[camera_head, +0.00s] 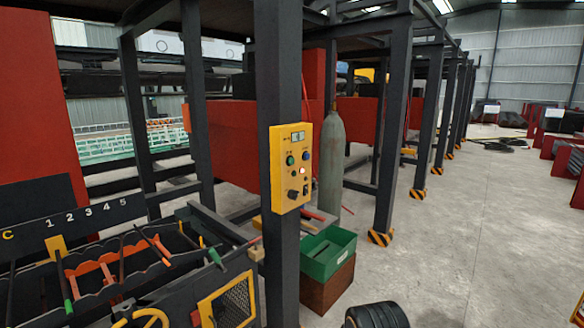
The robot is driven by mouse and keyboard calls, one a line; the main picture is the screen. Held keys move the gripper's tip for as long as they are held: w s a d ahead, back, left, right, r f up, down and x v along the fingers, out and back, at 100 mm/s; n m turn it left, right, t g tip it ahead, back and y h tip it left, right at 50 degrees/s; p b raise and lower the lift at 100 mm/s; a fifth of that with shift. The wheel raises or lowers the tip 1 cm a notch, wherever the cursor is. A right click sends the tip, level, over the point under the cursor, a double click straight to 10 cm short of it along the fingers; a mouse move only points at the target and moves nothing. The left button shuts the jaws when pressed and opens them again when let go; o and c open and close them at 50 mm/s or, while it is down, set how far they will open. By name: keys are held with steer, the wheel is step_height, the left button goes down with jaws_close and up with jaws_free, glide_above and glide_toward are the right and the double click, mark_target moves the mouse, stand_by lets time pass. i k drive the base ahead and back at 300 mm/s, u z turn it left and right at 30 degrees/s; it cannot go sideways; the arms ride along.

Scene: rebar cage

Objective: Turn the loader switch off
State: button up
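Below are a green button (290,160), a blue button (306,155) and a pale, bright button or lamp (302,171). A black knob (292,194) sits near the bottom, with a smaller dark control beside it. The labels are too small to read, so I cannot tell which control is the loader switch or how it is set. My gripper is not in view.
A black rack (75,222) with numbered slots and long tools stands at lower left. A green bin (327,252) on a brown box and a grey gas cylinder (331,165) stand behind the post. A black ribbed round thing (377,315) shows at the bottom.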

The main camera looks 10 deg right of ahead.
mark_target(292, 195)
steer(key=k, duration=0.55)
steer(key=u, duration=0.55)
steer(key=i, duration=1.7)
steer(key=z, duration=0.65)
